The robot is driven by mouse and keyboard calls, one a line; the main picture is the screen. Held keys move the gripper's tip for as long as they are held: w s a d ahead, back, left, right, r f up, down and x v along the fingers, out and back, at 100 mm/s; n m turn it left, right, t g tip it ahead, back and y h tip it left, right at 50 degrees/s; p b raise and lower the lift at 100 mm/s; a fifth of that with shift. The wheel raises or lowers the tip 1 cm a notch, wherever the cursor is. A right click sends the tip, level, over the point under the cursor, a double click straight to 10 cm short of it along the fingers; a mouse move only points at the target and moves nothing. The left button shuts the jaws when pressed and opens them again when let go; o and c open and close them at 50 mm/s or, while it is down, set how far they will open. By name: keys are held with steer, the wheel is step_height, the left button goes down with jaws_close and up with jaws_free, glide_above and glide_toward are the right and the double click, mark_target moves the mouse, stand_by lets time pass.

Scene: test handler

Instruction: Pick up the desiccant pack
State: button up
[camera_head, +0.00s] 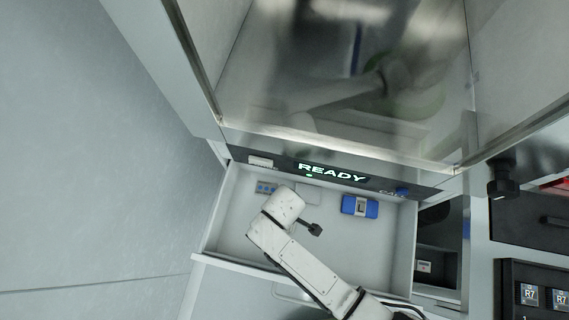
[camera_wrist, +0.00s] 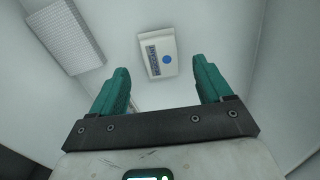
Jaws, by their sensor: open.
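The desiccant pack (camera_wrist: 158,52), a small white packet with a blue dot and a dark printed label, lies flat on the pale drawer floor in the wrist view. My gripper (camera_wrist: 162,78) is open, with its teal fingers spread on either side below the packet in the picture. Nothing is between the fingers, and they do not visibly touch the packet. In the head view my arm reaches over the open drawer (camera_head: 235,222), and the fingers are hidden there. I cannot tell the packet for sure in that view.
A blue case (camera_head: 360,206) lies in the drawer's right part. A small blue-and-grey item (camera_head: 266,187) lies near its back left. A ribbed pale block (camera_wrist: 62,36) shows in the wrist view. The drawer walls enclose the space, below the panel reading READY (camera_head: 331,173).

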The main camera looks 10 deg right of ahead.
steer(key=shift+f, duration=1.65)
steer(key=c, duration=1.1)
